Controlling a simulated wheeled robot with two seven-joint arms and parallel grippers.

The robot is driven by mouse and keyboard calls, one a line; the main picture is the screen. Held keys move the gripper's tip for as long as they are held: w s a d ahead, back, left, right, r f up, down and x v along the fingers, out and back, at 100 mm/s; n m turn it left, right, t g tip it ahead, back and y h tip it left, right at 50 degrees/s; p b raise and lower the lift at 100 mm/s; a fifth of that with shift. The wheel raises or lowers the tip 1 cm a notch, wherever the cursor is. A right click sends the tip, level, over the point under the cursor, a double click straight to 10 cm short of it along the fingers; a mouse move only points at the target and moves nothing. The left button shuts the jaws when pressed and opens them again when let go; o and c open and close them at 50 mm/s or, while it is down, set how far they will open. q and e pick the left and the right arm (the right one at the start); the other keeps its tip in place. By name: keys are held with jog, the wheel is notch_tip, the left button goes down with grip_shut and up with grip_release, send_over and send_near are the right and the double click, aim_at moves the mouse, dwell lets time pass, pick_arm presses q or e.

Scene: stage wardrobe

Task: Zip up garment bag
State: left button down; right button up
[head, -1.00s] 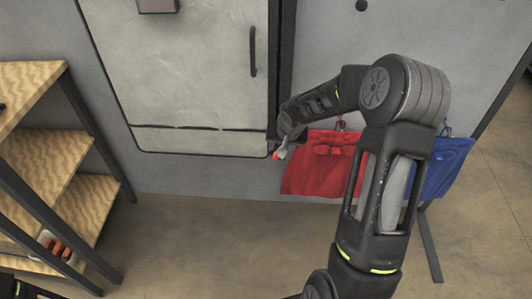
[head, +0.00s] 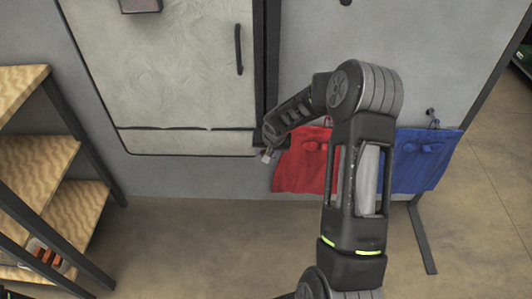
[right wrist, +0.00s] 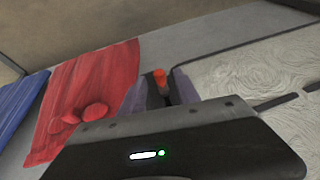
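The light grey garment bag (head: 180,80) hangs flat on the grey panel, with a dark line around its edge and another across its lower part. It also shows in the right wrist view (right wrist: 250,70). My right gripper (head: 266,154) is at the bag's lower right corner. In the right wrist view, its two fingers (right wrist: 160,92) stand apart. A small orange-red pull (right wrist: 160,78) shows between them, and I see no clear contact with either finger. In the head view the pull cannot be made out.
A red cloth (head: 298,165) and a blue cloth (head: 422,165) hang right of the bag, close to my right arm. A wooden shelf unit (head: 45,165) stands at the left. A dark handle (head: 239,50) is on the bag's right side. The floor below is clear.

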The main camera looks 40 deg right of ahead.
jog(key=shift+w+d+f, duration=0.1)
jog(key=shift+w+f, duration=0.1)
jog(key=shift+f, duration=0.2)
jog(key=shift+c, duration=0.4)
grip_shut()
dwell(0.8)
